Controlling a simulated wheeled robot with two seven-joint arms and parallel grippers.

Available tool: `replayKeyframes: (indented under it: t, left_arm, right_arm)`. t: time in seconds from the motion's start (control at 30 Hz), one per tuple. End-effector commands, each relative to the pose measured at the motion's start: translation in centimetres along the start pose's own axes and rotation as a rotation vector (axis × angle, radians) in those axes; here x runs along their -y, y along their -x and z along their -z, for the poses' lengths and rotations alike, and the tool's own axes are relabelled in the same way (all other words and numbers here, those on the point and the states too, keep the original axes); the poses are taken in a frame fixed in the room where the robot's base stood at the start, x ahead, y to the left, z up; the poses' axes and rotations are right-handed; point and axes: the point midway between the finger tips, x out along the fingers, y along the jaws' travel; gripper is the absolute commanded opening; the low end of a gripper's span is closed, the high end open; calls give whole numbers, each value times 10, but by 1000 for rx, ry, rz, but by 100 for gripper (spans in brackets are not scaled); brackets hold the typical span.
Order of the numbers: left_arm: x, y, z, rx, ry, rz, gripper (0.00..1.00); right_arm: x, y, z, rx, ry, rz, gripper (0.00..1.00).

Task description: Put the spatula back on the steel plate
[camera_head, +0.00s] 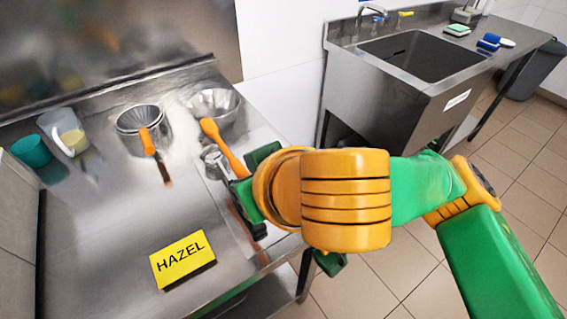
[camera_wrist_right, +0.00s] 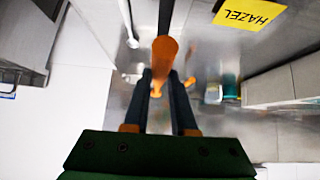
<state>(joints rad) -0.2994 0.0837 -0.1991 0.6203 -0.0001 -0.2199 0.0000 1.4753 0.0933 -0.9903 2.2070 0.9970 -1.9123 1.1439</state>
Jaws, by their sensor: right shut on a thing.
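My right gripper (camera_head: 250,205) is over the right part of the steel counter (camera_head: 100,225). It is shut on an orange-handled spatula (camera_head: 222,147), and the wrist view shows the handle (camera_wrist_right: 163,55) between the fingers (camera_wrist_right: 162,100). A dark, narrow part of the tool points to the top of that view. In the head view my gripper and wrist hide the tool's lower part. I cannot tell a separate steel plate from the counter's steel surface. A second orange-handled tool (camera_head: 147,141) leans by a steel bowl. My left gripper is out of view.
Steel bowls (camera_head: 213,103) and (camera_head: 140,118) stand at the back. A teal cup (camera_head: 31,151) and a clear jug (camera_head: 68,135) are at left. The counter's left middle is clear. A sink (camera_head: 425,55) is at right.

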Motion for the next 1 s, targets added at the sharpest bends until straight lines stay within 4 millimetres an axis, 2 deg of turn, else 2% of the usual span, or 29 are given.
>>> replayKeyframes:
  t: [0.07,0.3,0.4,0.63,0.73,1.0]
  left_arm:
    - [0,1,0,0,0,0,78]
    - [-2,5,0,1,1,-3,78]
    - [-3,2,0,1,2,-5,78]
    - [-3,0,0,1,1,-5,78]
    - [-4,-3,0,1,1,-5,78]
    - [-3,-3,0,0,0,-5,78]
  right_arm:
    - [-16,-7,-3,3,-7,-3,0]
    - [-92,-48,-20,7,-10,-6,0]
    - [-108,-70,-35,6,-6,-3,0]
    - [-132,-98,-55,4,-3,-2,0]
    - [-130,-111,-69,2,-1,0,0]
    - [-129,-114,-72,-1,0,-1,0]
